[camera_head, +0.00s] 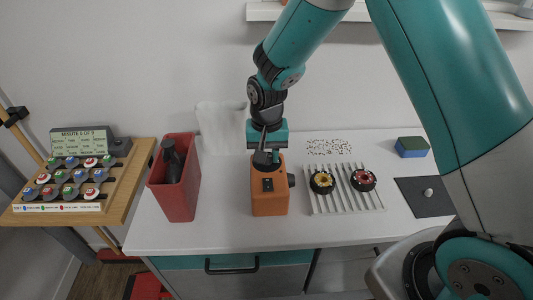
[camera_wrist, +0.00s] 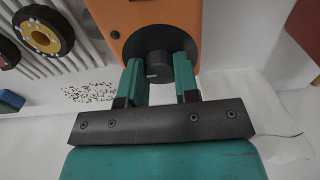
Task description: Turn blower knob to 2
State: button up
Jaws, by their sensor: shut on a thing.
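The orange blower box (camera_head: 270,200) stands on the white bench, and its orange face (camera_wrist: 160,14) fills the top of the wrist view. A dark round knob (camera_wrist: 158,64) sits on a dark disc on that face, with a small pale mark near its lower edge. My gripper (camera_wrist: 160,78) is shut on the knob, one teal finger on each side. In the head view my gripper (camera_head: 267,152) is at the top of the box, and the grasped knob is hidden there. I cannot read any number at the knob.
A red bin (camera_head: 172,200) stands left of the blower. A ribbed white rack (camera_head: 345,200) with two small wheels is close on its right. A blue-green sponge (camera_head: 411,147) and a dark mat (camera_head: 423,204) lie further right. A wooden tray (camera_head: 118,205) with discs is at far left.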

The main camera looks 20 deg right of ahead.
jog(key=shift+w, duration=0.1)
jog(key=o, duration=0.9)
jog(key=shift+o, duration=0.2)
notch_tip(320, 180, up, 18)
jog(key=b, duration=0.1)
jog(key=shift+f+b, duration=0.25)
jog(key=shift+b, duration=0.15)
jog(key=s+a+n+y, duration=0.2)
jog(key=s+n, duration=0.3)
jog(key=s, duration=0.7)
jog(key=s+a+n+y, duration=0.2)
jog(key=s+n, duration=0.4)
jog(key=s, duration=0.7)
jog(key=shift+a+r, duration=0.35)
jog(key=shift+r, duration=0.05)
